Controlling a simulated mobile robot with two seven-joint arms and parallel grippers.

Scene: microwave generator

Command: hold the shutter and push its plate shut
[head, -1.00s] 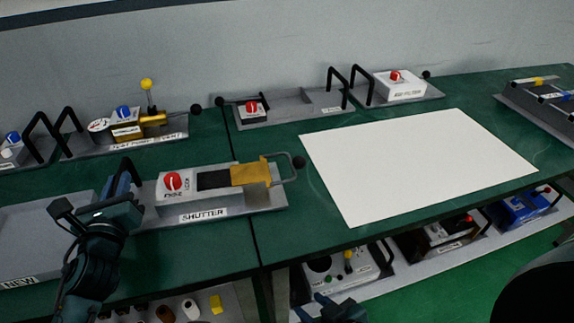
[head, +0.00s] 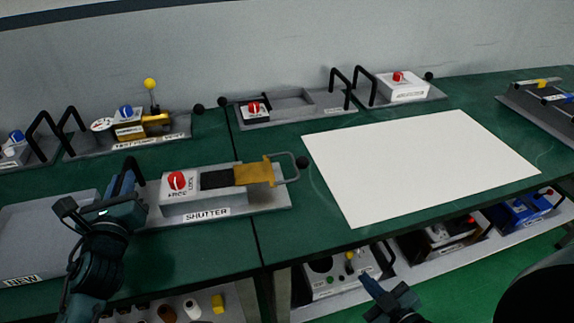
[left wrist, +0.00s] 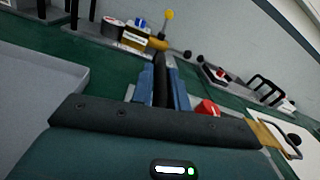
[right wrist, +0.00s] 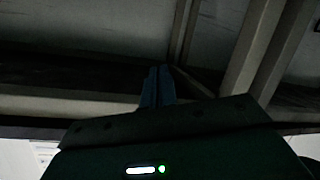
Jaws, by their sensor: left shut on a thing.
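The shutter (head: 196,208) is a grey base with a white labelled box, a red knob (head: 177,181) and a dark opening. Its yellow plate (head: 254,173) sticks out to the right, leaving the dark opening (head: 216,180) uncovered. The plate ends in a wire loop with a black ball (head: 302,161). My left gripper (head: 129,175) is at the shutter's left end. In the left wrist view its fingers are shut on the black handle (left wrist: 161,75). My right gripper (head: 372,288) is low, in front of the table edge and apart from the shutter. Its fingers look together and empty in the right wrist view (right wrist: 158,85).
A white sheet (head: 420,165) lies to the right of the shutter. Other devices with black handles stand behind, including one with a yellow ball lever (head: 150,84). A grey tray (head: 45,235) is at left. A lower shelf holds more devices (head: 340,274).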

